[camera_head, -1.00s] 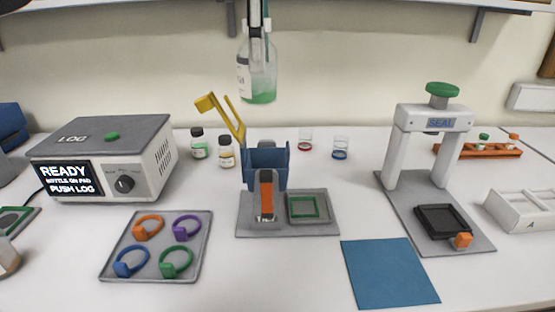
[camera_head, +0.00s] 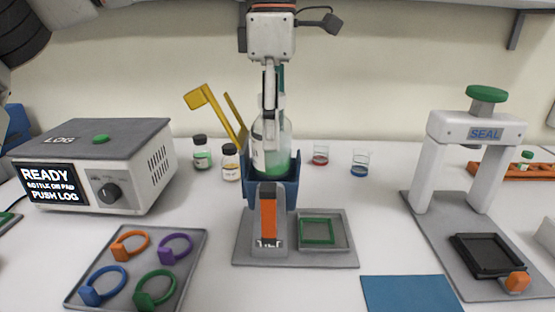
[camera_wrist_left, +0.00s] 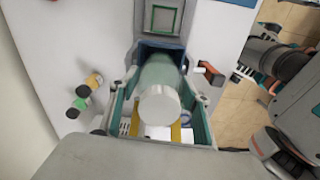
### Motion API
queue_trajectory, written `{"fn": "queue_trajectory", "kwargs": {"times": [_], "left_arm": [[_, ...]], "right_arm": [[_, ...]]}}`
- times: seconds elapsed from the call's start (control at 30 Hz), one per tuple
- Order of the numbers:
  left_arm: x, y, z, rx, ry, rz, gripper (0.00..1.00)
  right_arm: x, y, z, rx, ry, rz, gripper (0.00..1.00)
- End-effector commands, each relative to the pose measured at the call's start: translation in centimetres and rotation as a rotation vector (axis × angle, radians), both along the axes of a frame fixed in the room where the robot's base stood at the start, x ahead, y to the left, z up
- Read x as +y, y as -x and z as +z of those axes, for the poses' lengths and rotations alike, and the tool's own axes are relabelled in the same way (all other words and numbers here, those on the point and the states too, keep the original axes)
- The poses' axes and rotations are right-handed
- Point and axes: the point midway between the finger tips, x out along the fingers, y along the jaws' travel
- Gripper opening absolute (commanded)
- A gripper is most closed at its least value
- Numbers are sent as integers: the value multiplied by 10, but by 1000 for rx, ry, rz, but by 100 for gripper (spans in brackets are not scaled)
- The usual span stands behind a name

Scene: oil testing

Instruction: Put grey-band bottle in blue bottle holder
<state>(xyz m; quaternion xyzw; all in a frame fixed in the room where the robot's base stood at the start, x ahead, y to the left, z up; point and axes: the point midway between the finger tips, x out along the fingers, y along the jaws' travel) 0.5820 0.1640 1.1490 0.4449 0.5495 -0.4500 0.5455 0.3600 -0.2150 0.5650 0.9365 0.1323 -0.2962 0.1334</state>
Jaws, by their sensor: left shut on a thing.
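My left gripper (camera_head: 270,100) comes down from the top of the head view, shut on a clear bottle (camera_head: 272,148) with a white label and green liquid. The bottle is upright. Its lower end is at the mouth of the blue bottle holder (camera_head: 283,194), and the front wall hides its base; I cannot tell whether it rests on the bottom. In the left wrist view the bottle's pale round top (camera_wrist_left: 160,104) lies between the teal-lined fingers, with the blue holder (camera_wrist_left: 146,48) beyond. What seems to be my right gripper (camera_wrist_left: 258,76) shows at the right; its jaws are unclear.
Yellow arms (camera_head: 215,105) rise left of the holder. Small vials (camera_head: 201,152) stand behind it. A logger box (camera_head: 95,165) and a ring tray (camera_head: 137,265) are left. A seal press (camera_head: 478,140) is right, with a blue mat (camera_head: 410,294) nearer.

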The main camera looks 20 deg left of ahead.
Motion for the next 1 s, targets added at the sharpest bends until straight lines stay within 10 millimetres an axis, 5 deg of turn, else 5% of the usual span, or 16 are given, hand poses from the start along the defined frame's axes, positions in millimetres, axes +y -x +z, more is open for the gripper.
{"fn": "queue_trajectory", "kwargs": {"times": [0.47, 0.9, 0.93, 1.0], "left_arm": [[0, -1, -52, 1, 1, 0, 13], [0, 1, -53, -5, 0, 1, 13], [0, 0, -54, -3, 0, 1, 54], [0, 0, -54, -3, -1, 1, 54]], "right_arm": [[7, 1, -4, -3, -10, 19, 40], [10, -6, 7, -22, -16, 18, 40], [9, -5, 5, -18, -15, 17, 40], [8, -5, 4, -17, -14, 14, 40]]}}
